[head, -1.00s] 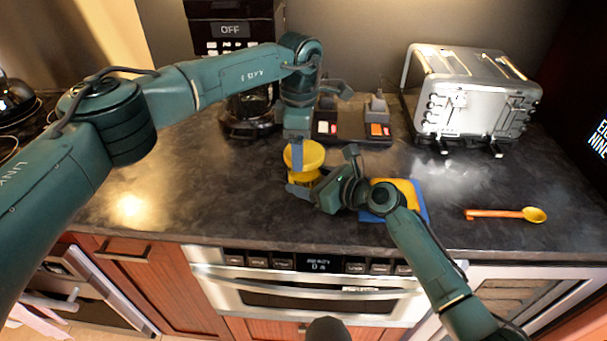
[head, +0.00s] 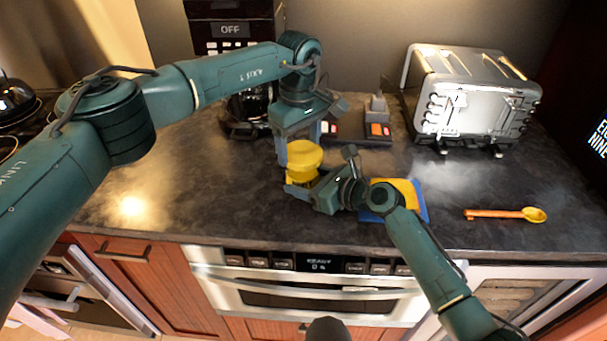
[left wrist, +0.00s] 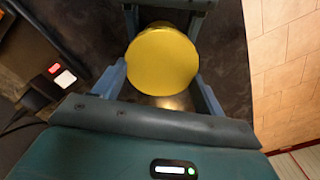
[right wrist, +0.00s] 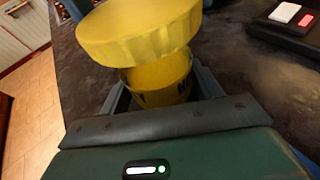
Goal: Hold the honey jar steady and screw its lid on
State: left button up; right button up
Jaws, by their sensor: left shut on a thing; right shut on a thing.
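The yellow lid (head: 304,154) is between the fingers of my left gripper (head: 299,150), which is shut on it from above. The lid's round top faces the left wrist camera (left wrist: 162,60). The yellow honey jar (right wrist: 160,82) stands upright below the lid, with dark marks on its side. My right gripper (head: 304,187) is shut around the jar's body from the right, low over the counter.
A blue and yellow pad (head: 423,203) lies beneath my right wrist. An orange spoon (head: 505,214) lies to the right. A silver toaster (head: 470,105), a dark device with coloured switches (head: 358,132) and a coffee maker (head: 235,30) stand behind. The counter's left front is clear.

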pick_arm(q)
jog(key=m, duration=0.5)
jog(key=shift+s+d+m, duration=0.15)
jog(key=shift+m, duration=0.25)
jog(key=m, duration=0.4)
jog(key=o, duration=1)
jog(key=shift+a, duration=0.2)
